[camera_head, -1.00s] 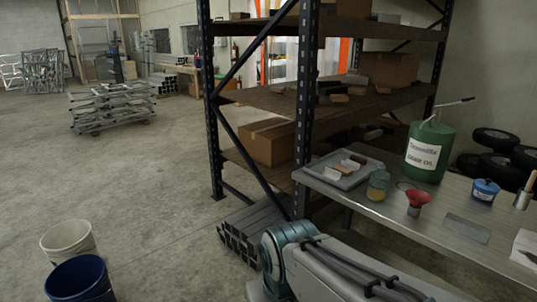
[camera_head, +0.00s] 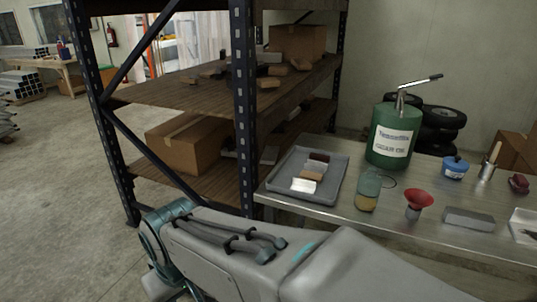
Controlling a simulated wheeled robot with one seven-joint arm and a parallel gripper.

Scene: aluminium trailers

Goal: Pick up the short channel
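A grey tray (camera_head: 273,186) lies at the left end of the metal bench. In it are a bright silver-white piece (camera_head: 303,186) at the front, a tan block (camera_head: 312,176) and a dark brown block (camera_head: 319,157). A flat grey bar (camera_head: 469,218) lies on the bench farther right. I cannot tell for sure which piece is the short channel; the silver one and the grey bar are both short. My arm crosses the bottom of the view in front of the bench. My gripper is out of view.
On the metal bench (camera_head: 330,212) stand a jar (camera_head: 368,190), a red funnel (camera_head: 418,199), a green oil can (camera_head: 392,137), a blue pot (camera_head: 455,168) and a brush cup (camera_head: 487,169). A rack post (camera_head: 243,110) rises left of the bench. Open floor (camera_head: 50,200) lies left.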

